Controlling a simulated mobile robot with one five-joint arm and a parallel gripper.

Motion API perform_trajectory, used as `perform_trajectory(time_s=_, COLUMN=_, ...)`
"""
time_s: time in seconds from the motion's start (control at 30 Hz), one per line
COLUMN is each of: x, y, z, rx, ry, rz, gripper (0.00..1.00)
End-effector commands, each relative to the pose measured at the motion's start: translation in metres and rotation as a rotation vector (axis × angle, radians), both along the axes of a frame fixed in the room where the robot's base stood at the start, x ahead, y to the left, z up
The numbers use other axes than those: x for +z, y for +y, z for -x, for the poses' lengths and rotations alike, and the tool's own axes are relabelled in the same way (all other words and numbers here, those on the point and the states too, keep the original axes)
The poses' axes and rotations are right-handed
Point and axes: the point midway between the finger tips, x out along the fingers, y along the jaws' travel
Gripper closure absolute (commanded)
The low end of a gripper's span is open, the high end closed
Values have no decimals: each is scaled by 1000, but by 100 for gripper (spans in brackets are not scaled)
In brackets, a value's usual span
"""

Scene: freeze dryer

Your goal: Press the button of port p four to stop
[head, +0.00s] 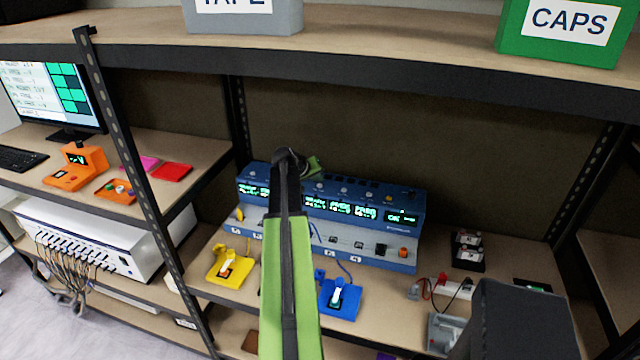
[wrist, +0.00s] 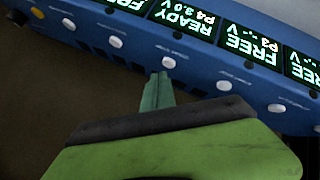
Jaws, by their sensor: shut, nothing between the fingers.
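The blue port unit (head: 412,205) stands on the shelf, with a row of lit displays and a row of small round buttons above them. In the wrist view, which shows it upside down, the P4 display (wrist: 188,18) reads READY and 3.0 V. The white button (wrist: 168,62) lined up with that display is right at my fingertips. My gripper (wrist: 160,78) is shut and empty, and I cannot tell whether it touches the button. In the head view my gripper (head: 315,166) is over the unit's top, and my arm hides part of the displays.
A yellow holder (head: 229,267) and a blue holder (head: 341,300) sit in front of the unit. The upper shelf edge (head: 400,75) runs above my arm. Other white buttons (wrist: 224,86) are close on both sides. A dark upright (head: 125,150) stands left.

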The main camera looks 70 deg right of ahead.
Motion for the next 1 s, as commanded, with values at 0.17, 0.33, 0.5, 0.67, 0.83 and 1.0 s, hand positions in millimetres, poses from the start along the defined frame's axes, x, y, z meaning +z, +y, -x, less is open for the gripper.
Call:
perform_trajectory(time_s=0.17, x=0, y=0, z=0, rx=0, ry=0, rz=0, gripper=100)
perform_trajectory(time_s=0.33, x=7, y=0, z=0, rx=0, ry=0, rz=0, gripper=100)
perform_trajectory(time_s=0.5, x=29, y=0, z=0, rx=0, ry=0, rz=0, gripper=100)
perform_trajectory(time_s=0.67, x=47, y=0, z=0, rx=0, ry=0, rz=0, gripper=100)
perform_trajectory(time_s=0.83, x=63, y=0, z=0, rx=0, ry=0, rz=0, gripper=100)
perform_trajectory(time_s=1.0, x=60, y=0, z=0, rx=0, ry=0, rz=0, gripper=100)
